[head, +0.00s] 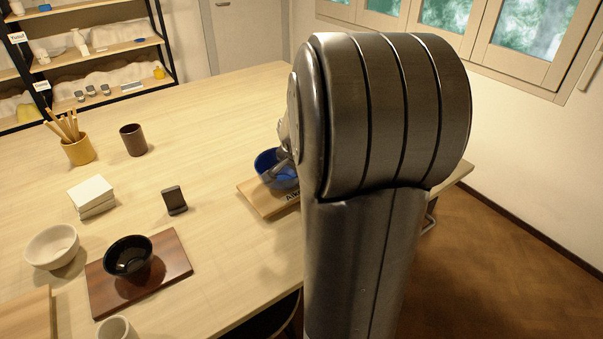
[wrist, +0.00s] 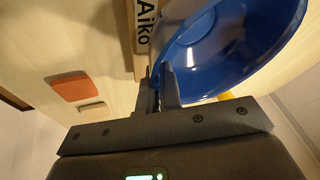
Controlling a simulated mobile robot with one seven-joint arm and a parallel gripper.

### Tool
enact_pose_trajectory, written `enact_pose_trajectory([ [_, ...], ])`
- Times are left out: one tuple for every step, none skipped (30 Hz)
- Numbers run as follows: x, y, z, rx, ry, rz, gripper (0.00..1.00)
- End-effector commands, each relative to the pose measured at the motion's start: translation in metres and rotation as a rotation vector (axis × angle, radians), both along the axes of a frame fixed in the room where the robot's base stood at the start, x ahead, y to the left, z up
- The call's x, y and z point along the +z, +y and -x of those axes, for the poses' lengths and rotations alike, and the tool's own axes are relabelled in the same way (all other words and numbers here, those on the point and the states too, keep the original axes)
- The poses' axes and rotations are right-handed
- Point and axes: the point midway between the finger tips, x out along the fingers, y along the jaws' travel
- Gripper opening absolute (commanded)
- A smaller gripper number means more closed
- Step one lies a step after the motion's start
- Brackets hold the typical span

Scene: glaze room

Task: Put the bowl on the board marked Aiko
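The blue bowl (head: 267,165) is at or just above the pale wooden board marked Aiko (head: 262,200), near the table's right side. In the wrist view the bowl (wrist: 235,45) is large and shiny, and its rim runs between the two fingers of my gripper (wrist: 161,92), one inside and one outside. The fingers are close together on the rim. The lettered edge of the board (wrist: 144,28) shows beside the bowl. Whether the bowl's base touches the board is hidden. In the head view my arm covers part of the bowl, the board and most of my gripper.
A black bowl (head: 128,257) stands on a red-brown board (head: 170,262). A white bowl (head: 52,246), stacked white tiles (head: 92,195), a small dark object (head: 174,200), a brown cup (head: 133,140) and a yellow pot of sticks (head: 79,150) stand farther left. The table's far middle is clear.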

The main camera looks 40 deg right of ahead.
Motion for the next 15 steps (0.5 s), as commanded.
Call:
enact_pose_trajectory([
  [-0.0016, 0.0003, -0.0002, 0.001, 0.000, 0.000, 0.00],
  [-0.0020, 0.0004, 0.0001, 0.001, 0.002, 0.000, 0.06],
  [-0.0018, 0.0003, 0.0001, 0.001, 0.002, 0.000, 0.09],
  [-0.0018, 0.0002, 0.0001, 0.001, 0.002, 0.000, 0.11],
  [-0.0018, 0.0002, 0.0001, 0.001, 0.002, 0.000, 0.14],
  [-0.0018, 0.0002, 0.0002, 0.001, 0.002, 0.000, 0.17],
  [-0.0017, 0.0003, 0.0001, 0.001, 0.002, 0.000, 0.20],
  [-0.0016, 0.0002, 0.0001, 0.001, 0.002, 0.000, 0.22],
  [-0.0016, 0.0002, 0.0001, 0.000, 0.001, -0.001, 0.25],
  [-0.0016, 0.0002, 0.0001, 0.000, 0.001, -0.001, 0.26],
  [-0.0016, 0.0002, 0.0001, 0.000, 0.001, -0.001, 0.26],
  [-0.0016, 0.0001, 0.0001, 0.000, 0.001, -0.001, 0.26],
  [-0.0016, 0.0001, 0.0001, 0.000, 0.001, -0.001, 0.26],
  [-0.0016, 0.0001, 0.0001, 0.000, 0.001, -0.001, 0.26],
  [-0.0015, 0.0001, 0.0001, 0.000, 0.001, -0.001, 0.26],
])
